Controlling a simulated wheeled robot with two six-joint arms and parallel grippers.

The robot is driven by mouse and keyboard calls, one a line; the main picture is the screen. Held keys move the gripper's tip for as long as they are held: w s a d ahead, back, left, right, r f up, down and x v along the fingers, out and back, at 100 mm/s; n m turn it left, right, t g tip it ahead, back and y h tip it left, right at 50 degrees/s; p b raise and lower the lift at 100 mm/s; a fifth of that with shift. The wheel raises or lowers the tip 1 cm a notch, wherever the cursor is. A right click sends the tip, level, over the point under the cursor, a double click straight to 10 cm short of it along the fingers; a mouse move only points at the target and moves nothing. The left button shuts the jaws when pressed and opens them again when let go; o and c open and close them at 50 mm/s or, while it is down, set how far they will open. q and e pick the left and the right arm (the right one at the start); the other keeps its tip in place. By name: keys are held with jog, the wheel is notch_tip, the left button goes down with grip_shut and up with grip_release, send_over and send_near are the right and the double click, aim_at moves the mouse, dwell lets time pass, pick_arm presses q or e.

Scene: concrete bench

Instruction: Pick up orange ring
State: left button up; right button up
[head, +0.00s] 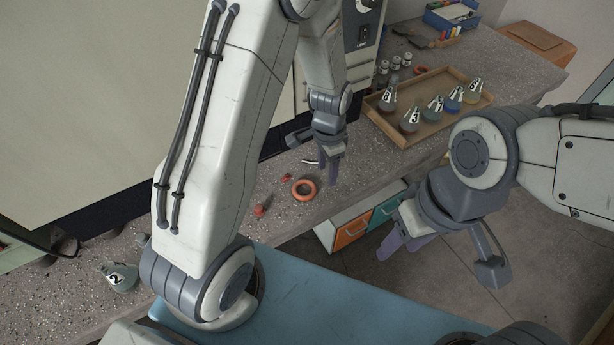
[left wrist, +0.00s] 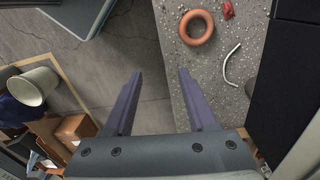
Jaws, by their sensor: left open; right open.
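The orange ring (head: 304,190) lies flat on the concrete bench near its front edge. It also shows in the left wrist view (left wrist: 196,44), at the top, ahead of the fingers. My left gripper (head: 328,172) is above the bench, just right of and behind the ring in the head view. In the left wrist view its two purple fingers (left wrist: 158,100) are apart with nothing between them. My right gripper (head: 402,232) is open and empty, out over the floor in front of the bench. The ring is apart from both grippers.
Small red pieces (head: 260,210) lie left of the ring. A curved white piece (left wrist: 230,66) lies beside it. A wooden tray (head: 437,78) with several numbered flasks stands further back. Orange and teal drawers (head: 352,230) sit below the bench edge. Another flask (head: 120,276) is at lower left.

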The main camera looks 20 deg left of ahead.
pick_arm(q)
jog(key=w+a+f, duration=0.2)
jog(key=a+f, duration=0.4)
jog(key=p, duration=0.1)
send_over(308, 195)
notch_tip(308, 195, down, 5)
jog(key=shift+s+r, duration=0.15)
jog(key=shift+d+f+p, duration=0.1)
jog(key=shift+f+p, duration=0.9)
jog(key=shift+f, duration=2.15)
jog(key=shift+c, duration=0.4)
grip_shut()
